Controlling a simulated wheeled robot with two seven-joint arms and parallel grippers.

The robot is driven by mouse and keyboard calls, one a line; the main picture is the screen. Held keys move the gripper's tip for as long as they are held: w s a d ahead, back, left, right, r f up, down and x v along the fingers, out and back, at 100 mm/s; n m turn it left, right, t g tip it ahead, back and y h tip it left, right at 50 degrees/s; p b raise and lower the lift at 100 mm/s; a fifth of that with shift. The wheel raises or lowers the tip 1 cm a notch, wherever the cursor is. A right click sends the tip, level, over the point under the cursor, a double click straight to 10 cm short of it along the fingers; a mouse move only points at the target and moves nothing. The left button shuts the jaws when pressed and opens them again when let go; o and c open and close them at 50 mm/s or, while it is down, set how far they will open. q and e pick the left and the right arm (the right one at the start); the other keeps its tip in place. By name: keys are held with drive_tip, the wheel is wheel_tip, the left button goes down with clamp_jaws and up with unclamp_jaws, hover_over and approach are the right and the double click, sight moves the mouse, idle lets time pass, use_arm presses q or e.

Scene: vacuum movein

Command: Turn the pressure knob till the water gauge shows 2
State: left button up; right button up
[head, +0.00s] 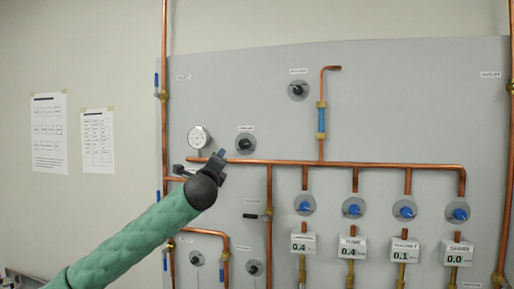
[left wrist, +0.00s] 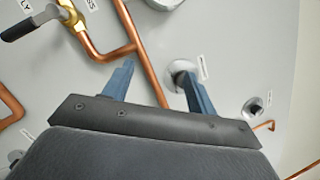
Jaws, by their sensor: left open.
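A round white water gauge (head: 199,137) is on the grey panel, its reading too small to make out. A black knob (head: 245,143) on a grey disc, with a small label above it, is just right of the gauge. I take it as the pressure knob, but cannot read its label. My left gripper (head: 203,161) is just below and left of this knob in the head view. In the left wrist view, my left gripper (left wrist: 159,82) is open and empty. The knob (left wrist: 181,70) shows partly behind its right finger. I cannot tell whether they touch. My right gripper is out of view.
A horizontal copper pipe (head: 350,164) runs just below the knob. Several blue knobs (head: 354,208) with digital displays (head: 352,248) are at the lower right. Another black knob (head: 298,90) is higher up. A black-handled valve (head: 257,215) is lower on the panel.

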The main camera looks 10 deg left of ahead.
sight(243, 145)
use_arm(q)
drive_tip(key=w+d+r+m+h+p, duration=0.1)
drive_tip(key=w+d+m, duration=0.1)
drive_tip(key=m, duration=0.3)
drive_tip(key=w+d+r+m+t+h+p, duration=0.1)
drive_tip(key=w+d+m+h, duration=0.1)
drive_tip(key=m, duration=0.3)
drive_tip(key=w+d+r+m+h+p, duration=0.2)
drive_tip(key=w+m, duration=0.1)
drive_tip(key=m, duration=0.2)
drive_tip(key=shift+r+t, duration=0.1)
drive_tip(key=shift+t, duration=0.2)
drive_tip(key=shift+w+r+p, duration=0.15)
drive_tip(key=shift+w+p, duration=0.2)
drive_tip(key=shift+w, duration=0.4)
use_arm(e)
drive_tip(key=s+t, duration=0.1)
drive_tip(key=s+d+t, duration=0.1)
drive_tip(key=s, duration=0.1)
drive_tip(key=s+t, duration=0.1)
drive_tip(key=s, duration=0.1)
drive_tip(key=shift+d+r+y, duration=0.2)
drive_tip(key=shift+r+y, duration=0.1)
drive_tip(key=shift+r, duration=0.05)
